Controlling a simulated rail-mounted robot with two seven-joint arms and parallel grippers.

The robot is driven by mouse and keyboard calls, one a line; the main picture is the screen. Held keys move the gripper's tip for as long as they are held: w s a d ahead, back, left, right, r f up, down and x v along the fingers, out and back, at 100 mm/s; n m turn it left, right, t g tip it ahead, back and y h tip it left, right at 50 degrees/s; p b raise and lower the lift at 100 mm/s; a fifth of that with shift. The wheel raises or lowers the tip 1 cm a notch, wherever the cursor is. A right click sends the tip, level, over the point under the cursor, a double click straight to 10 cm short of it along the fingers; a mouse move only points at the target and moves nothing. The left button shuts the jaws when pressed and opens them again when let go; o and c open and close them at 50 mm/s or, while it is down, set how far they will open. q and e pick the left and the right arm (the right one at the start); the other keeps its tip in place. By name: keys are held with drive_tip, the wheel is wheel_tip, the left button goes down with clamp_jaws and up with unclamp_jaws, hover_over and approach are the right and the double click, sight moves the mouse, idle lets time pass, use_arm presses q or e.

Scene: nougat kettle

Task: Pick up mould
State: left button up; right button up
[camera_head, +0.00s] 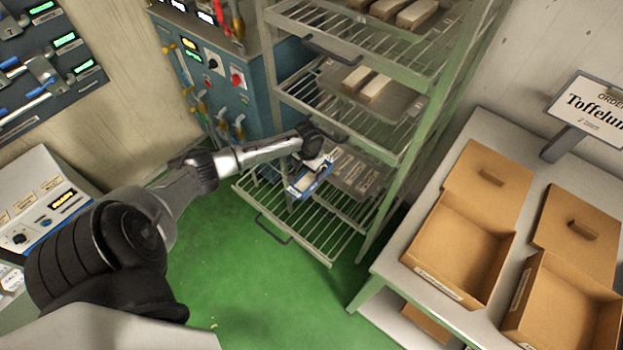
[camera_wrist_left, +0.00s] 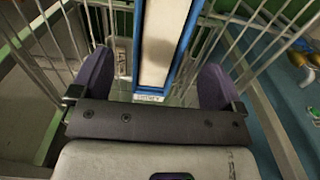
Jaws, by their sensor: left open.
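The mould (camera_head: 298,187), a long narrow blue-sided form with a pale filling, is at a lower level of the wire rack in the head view. In the left wrist view the mould (camera_wrist_left: 165,45) runs away from me between the fingers, with a small label on its near end. My left gripper (camera_head: 318,162) is over the mould, partly hiding it. In the left wrist view my left gripper (camera_wrist_left: 157,68) is open, one dark finger on each side of the mould, with gaps to both. My right gripper is out of view.
The green metal rack (camera_head: 380,140) has wire shelves above and below the arm. Pale bars (camera_head: 366,84) lie on an upper shelf. A grey tray (camera_head: 358,174) is right of the mould. A blue machine (camera_head: 265,80) stands left; a table with cardboard boxes (camera_head: 455,250) stands right.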

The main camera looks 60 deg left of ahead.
sight(309, 179)
use_arm(q)
wheel_tip(309, 179, down, 6)
drive_tip(key=shift+b, duration=0.95)
drive_tip(key=shift+f, duration=0.1)
drive_tip(key=shift+f, duration=0.2)
drive_tip(key=c, duration=0.9)
drive_tip(key=shift+c, duration=1.4)
